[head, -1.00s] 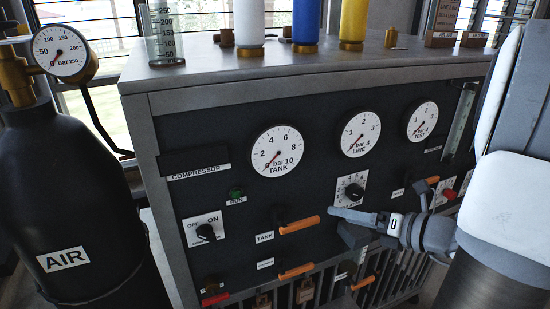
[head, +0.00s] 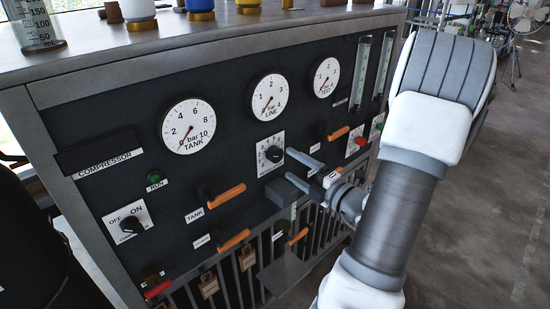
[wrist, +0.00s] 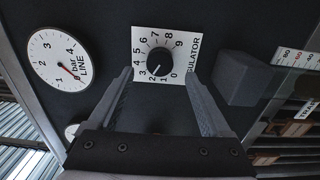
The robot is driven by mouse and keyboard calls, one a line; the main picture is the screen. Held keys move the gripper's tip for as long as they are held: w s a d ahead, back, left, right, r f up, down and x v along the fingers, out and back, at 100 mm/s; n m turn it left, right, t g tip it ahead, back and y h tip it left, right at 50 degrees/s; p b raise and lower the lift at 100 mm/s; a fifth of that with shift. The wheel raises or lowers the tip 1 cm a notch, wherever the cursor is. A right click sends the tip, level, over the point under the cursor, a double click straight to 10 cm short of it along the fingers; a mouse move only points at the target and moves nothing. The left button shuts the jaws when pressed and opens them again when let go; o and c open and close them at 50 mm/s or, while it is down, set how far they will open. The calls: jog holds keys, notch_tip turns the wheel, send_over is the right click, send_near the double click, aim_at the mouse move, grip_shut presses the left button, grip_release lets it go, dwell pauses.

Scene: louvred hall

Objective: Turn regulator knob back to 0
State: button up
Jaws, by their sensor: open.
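The regulator knob (head: 273,154) is a round black knob on a white numbered plate in the middle of the dark panel. In the wrist view the knob (wrist: 160,62) has a light mark pointing down-left, near the 2; the 0 is at the plate's lower right. My gripper (head: 280,170) is open, its two grey fingers pointing at the panel just right of and below the knob. In the wrist view my gripper (wrist: 160,78) has its fingers on either side of the knob's lower part, with nothing between them; I cannot tell their distance from the panel.
The LINE gauge (head: 269,97) is above the knob, its needle low. The TANK gauge (head: 187,126) and TEST gauge (head: 325,77) flank it. Orange-handled valves (head: 227,196) stick out nearby. A grey block (wrist: 240,75) projects beside the right finger. Open floor (head: 490,200) lies right.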

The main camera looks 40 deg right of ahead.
aim_at(278, 157)
jog(key=w, duration=0.1)
jog(key=w+b, duration=0.1)
jog(key=w, duration=0.1)
jog(key=w+b, duration=0.1)
jog(key=w, duration=0.1)
jog(key=shift+a+f, duration=0.15)
jog(key=shift+a, duration=0.1)
jog(key=shift+r+p, duration=0.2)
jog(key=shift+p, duration=0.1)
jog(key=shift+w+p, duration=0.3)
jog(key=shift+w, duration=0.1)
grip_shut()
